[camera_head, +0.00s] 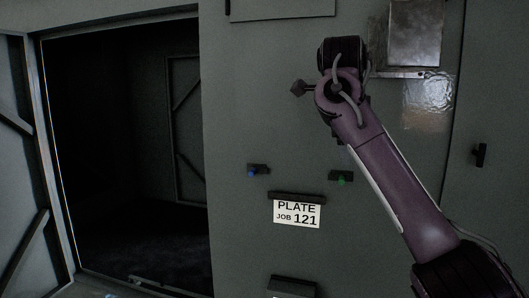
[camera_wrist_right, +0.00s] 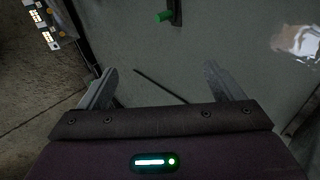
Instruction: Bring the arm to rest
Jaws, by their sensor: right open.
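My right arm (camera_head: 400,185) reaches up from the lower right in the head view, in front of the grey enclosure wall. Its gripper end is folded away there, so the fingers cannot be made out. In the right wrist view my right gripper (camera_wrist_right: 162,70) has its two fingers wide apart, with nothing held between them. A grey panel lies beyond the fingers, with a thin dark line or rod (camera_wrist_right: 160,86) across the gap. My left gripper is not in view.
A shiny metal plate (camera_head: 415,35) is at upper right. A dark doorway (camera_head: 120,150) opens at left.

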